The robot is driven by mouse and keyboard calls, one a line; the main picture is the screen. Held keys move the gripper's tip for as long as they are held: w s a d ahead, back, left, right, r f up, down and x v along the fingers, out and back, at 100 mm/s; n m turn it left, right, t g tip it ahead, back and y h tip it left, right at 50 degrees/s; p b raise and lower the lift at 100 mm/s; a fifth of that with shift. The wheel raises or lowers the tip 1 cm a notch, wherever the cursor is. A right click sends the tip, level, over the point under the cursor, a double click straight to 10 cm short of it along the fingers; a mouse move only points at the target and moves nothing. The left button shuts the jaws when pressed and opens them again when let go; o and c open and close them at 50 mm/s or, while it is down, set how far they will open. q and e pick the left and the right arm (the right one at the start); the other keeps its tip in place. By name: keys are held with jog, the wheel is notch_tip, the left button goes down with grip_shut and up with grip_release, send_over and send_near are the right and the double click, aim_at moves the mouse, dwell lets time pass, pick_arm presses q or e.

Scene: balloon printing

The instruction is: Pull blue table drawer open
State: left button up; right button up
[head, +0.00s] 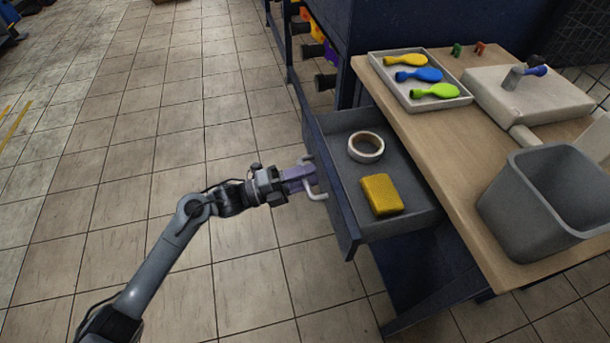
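The blue table drawer (345,217) stands pulled out to the left from under the wooden tabletop, with its inside showing. A roll of tape (366,147) and a yellow sponge-like block (382,195) lie in it. A light metal handle (316,190) sticks out from the drawer front. My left gripper (306,178) is at the handle, its fingers reaching to it from the left. The fingertips overlap the handle, and the gap between them is too small to make out. My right gripper is not in view.
Dark shelving (420,25) stands behind. The tiled floor left of the drawer is clear.

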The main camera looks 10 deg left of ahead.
pick_arm(q)
jog(key=p+v, duration=0.3)
jog(key=v, duration=0.8)
dwell(0.3)
